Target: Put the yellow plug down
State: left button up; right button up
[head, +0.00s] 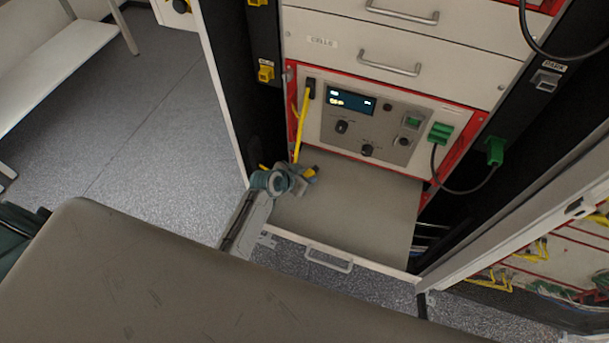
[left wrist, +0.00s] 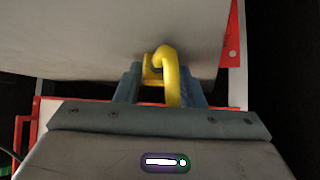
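The yellow plug (head: 311,172) is at the tip of my left gripper (head: 304,176) in the head view. The left wrist view shows the plug (left wrist: 151,72) between the two blue-grey fingers (left wrist: 160,85), which are closed on it. Its yellow cable (head: 301,130) runs up to a black connector on the left of the cycler's front panel; in the wrist view the cable loops over the plug. The gripper is at the left part of the grey pull-out shelf (head: 360,205). I cannot tell whether the plug touches the shelf. My right gripper is not in view.
The cycler (head: 375,115) with a lit display sits above the shelf. Yellow sockets (head: 266,73) are on the left black post. The shelf's middle and right are bare. Drawers (head: 390,65) are above.

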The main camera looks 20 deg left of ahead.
pick_arm(q)
jog(key=shift+s+d+f, duration=0.2)
jog(key=shift+s+f, duration=0.3)
jog(key=shift+f, duration=0.15)
jog(key=shift+w+d+r+p, duration=0.1)
jog(key=shift+r+p, duration=0.55)
jog(key=shift+r, duration=0.15)
jog(key=shift+s+a+b, duration=0.2)
jog(key=shift+s+b, duration=0.1)
jog(key=shift+b, duration=0.05)
jog(key=v, duration=1.1)
jog(key=shift+w+r+b, duration=0.4)
jog(key=shift+r+b, duration=0.05)
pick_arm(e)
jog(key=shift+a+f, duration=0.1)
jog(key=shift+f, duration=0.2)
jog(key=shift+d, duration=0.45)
